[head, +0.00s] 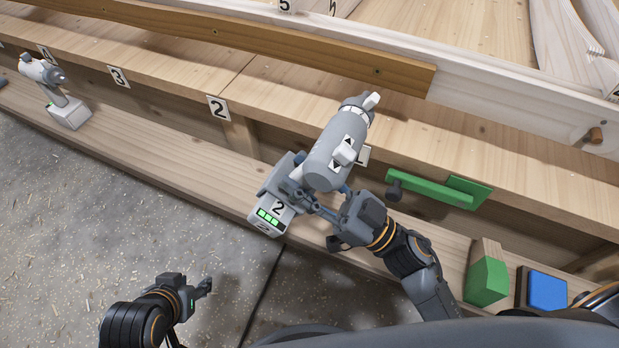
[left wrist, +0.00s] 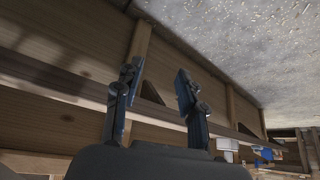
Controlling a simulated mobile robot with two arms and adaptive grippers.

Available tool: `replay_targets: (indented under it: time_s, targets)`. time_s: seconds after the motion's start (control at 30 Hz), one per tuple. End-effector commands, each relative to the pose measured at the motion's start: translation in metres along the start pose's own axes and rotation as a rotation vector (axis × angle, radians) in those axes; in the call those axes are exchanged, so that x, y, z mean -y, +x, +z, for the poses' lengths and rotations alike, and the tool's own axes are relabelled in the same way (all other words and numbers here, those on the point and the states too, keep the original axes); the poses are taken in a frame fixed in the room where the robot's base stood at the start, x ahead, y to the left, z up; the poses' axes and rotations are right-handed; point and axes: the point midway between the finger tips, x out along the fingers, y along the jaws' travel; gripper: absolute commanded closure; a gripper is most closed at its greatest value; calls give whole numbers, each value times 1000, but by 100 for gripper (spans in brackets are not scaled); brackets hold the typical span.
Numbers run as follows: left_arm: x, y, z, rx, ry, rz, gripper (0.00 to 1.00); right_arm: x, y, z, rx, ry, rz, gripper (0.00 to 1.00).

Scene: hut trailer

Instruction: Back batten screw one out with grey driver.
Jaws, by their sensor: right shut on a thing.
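The grey driver (head: 338,150) is in my right gripper (head: 318,200), which is shut on its handle. Its pale nose (head: 371,101) points up and right, just short of the brown batten (head: 300,52) in the picture; contact cannot be told. The driver's battery, marked 2, shows green bars. A small dark screw-like spot (head: 376,72) shows near the batten's right end. My left gripper (head: 205,287) is low over the floor at the left. In the left wrist view it (left wrist: 155,78) is open and empty.
A white driver (head: 52,92) stands on the lower plank at the left. A green bracket with a dark knob (head: 430,190), a green block (head: 486,281) and a blue block (head: 546,291) are at the right. Number tags line the ledge.

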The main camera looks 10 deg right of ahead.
Motion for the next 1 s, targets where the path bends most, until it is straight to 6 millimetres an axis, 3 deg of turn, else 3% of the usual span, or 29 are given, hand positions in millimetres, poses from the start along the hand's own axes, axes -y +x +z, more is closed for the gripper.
replay_targets:
  time_s: [0.63,1.0]
  targets:
    - [1,-11,1,4,-1,-2,60,3,-1,3,-19,14,-26,100]
    - [5,-22,37,175,-7,-10,60,3,-1,2,-15,14,-27,100]
